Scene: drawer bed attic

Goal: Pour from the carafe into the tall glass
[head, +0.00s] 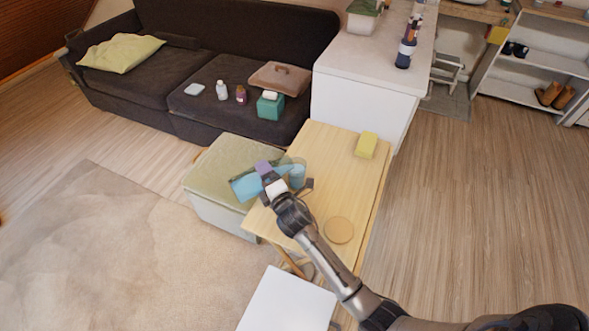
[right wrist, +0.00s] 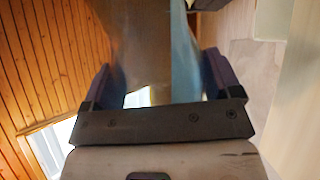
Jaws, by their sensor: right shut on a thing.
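The carafe (head: 246,187) is clear with blue liquid in it. It lies tilted far over, nearly level, above the near-left edge of the wooden table (head: 345,190). My right gripper (head: 268,173) is shut on the carafe. In the right wrist view the carafe (right wrist: 185,55) fills the space between the purple fingers (right wrist: 160,85), with blue liquid along its right side. The tall glass (head: 297,178) stands upright on the table, just right of my gripper, and looks blue inside. The carafe's right end overlaps the glass's top in view; I cannot tell whether a stream runs. My left gripper is not in view.
A yellow sponge (head: 366,145) lies at the table's far end and a round wooden coaster (head: 339,230) at the near end. A green-topped ottoman (head: 215,165) stands left of the table. A dark sofa (head: 190,75) and white counter (head: 360,95) are behind.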

